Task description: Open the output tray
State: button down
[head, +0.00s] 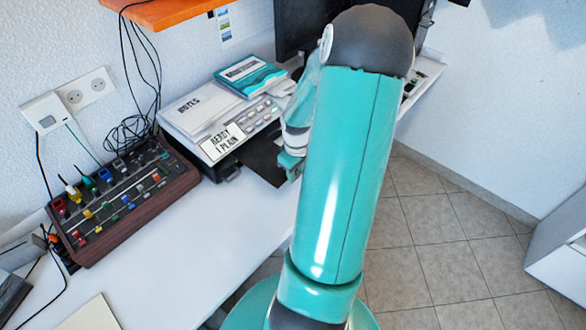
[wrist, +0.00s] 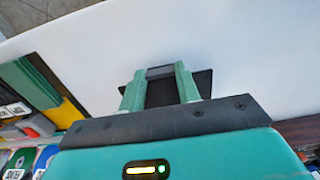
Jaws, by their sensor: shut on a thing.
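A white and black printer (head: 190,108) stands on the white desk, with a label strip on its front and a teal book (head: 248,76) on top. Its black output tray (head: 262,160) sticks out from the front, flat over the desk. My gripper (head: 290,168) is at the tray's outer end, partly hidden by my arm. In the wrist view, the green fingers of my gripper (wrist: 160,72) are shut on the dark tray (wrist: 204,82), which shows between and beside them. My arm hides part of the printer's right side.
A brown box with colourful knobs (head: 125,203) sits left of the printer, with black cables (head: 130,132) behind it. A dark monitor (head: 300,28) stands behind. The white desk (head: 190,260) is clear in front of the printer. An orange shelf (head: 160,12) hangs above.

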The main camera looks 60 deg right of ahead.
jog(key=c, duration=1)
grip_release()
notch_tip(320, 180, up, 14)
jog(key=shift+s+f, duration=0.1)
jog(key=shift+s, duration=0.05)
